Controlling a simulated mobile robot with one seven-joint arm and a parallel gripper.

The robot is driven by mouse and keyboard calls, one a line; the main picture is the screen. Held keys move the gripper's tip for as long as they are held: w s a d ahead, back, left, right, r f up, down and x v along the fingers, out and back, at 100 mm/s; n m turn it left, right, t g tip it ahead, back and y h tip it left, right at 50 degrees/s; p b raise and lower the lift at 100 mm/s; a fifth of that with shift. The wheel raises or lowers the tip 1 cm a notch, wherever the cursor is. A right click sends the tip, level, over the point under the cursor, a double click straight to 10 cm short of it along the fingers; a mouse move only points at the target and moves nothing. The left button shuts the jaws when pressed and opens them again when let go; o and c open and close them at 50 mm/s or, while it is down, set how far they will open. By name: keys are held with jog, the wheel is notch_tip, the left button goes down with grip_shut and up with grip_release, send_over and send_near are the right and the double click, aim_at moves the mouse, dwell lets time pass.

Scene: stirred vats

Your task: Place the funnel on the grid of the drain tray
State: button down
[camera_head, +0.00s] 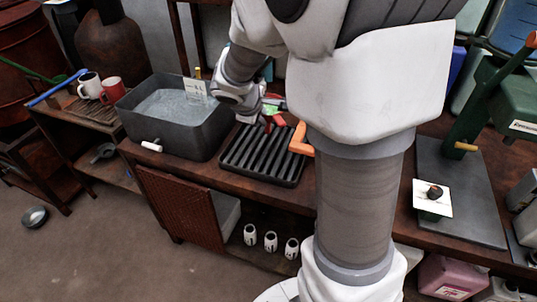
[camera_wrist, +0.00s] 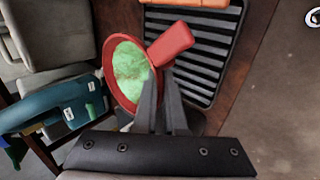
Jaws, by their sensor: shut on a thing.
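The red funnel (camera_wrist: 107,78) shows in the wrist view with its wide mouth towards the camera and a mottled green inside. A red block-like part sticks out at its right side. My gripper (camera_wrist: 162,80) is shut on the funnel near that side; the exact contact is partly hidden by the fingers. In the head view a little of the funnel (camera_head: 268,120) shows beside my gripper (camera_head: 262,112), at the back edge of the drain tray. The black drain tray (camera_head: 262,155) has parallel bars as its grid, which look empty. The tray (camera_wrist: 207,62) also lies beyond the funnel in the wrist view.
A grey vat (camera_head: 175,138) of pale liquid stands left of the tray. An orange piece (camera_head: 301,140) is at the tray's right edge. A teal object (camera_wrist: 60,105) is left of the funnel. My arm hides much of the bench at right.

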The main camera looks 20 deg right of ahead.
notch_tip(320, 180, down, 10)
jog(key=b, duration=0.5)
jog(key=shift+d, duration=0.1)
jog(key=shift+f+b, duration=0.1)
jog(key=shift+b, duration=0.25)
jog(key=c, duration=1)
grip_release()
